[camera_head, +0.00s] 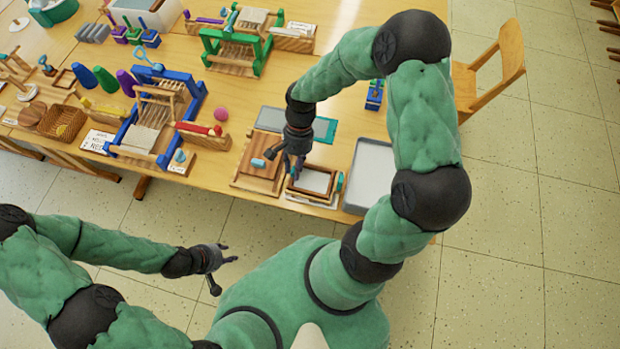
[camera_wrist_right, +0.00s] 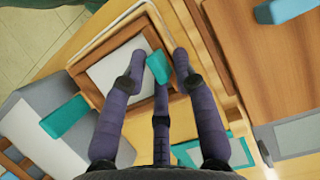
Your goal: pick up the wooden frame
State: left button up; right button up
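The wooden frame (camera_head: 330,198) lies on the table near its front edge, around a pale sheet. It also shows in the right wrist view (camera_wrist_right: 92,94), under my fingers. My right gripper (camera_head: 286,170) hangs over the frame's left side. In the wrist view its fingertips (camera_wrist_right: 158,66) are apart, with a small teal block (camera_wrist_right: 154,62) between them. I cannot tell whether the fingers touch the block or the frame. My left gripper (camera_head: 224,272) is open and empty, over the floor in front of the table.
A wooden board (camera_head: 270,150) with a teal block lies left of the frame. A grey tray (camera_head: 369,176) lies to its right. Another teal block (camera_head: 340,182) is at the frame's right side. A blue loom (camera_head: 187,105) stands further left. A chair (camera_head: 490,70) is at the right.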

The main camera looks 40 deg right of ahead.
grip_shut()
jog(key=shift+r, duration=0.15)
jog(key=shift+r, duration=0.25)
notch_tip(320, 180, up, 3)
jog(key=shift+r+p, duration=0.1)
jog(key=shift+p, duration=0.95)
jog(key=s+a+r+p, duration=0.4)
jog(key=s+a+r, duration=0.5)
jog(key=a, duration=0.1)
jog(key=shift+a, duration=0.25)
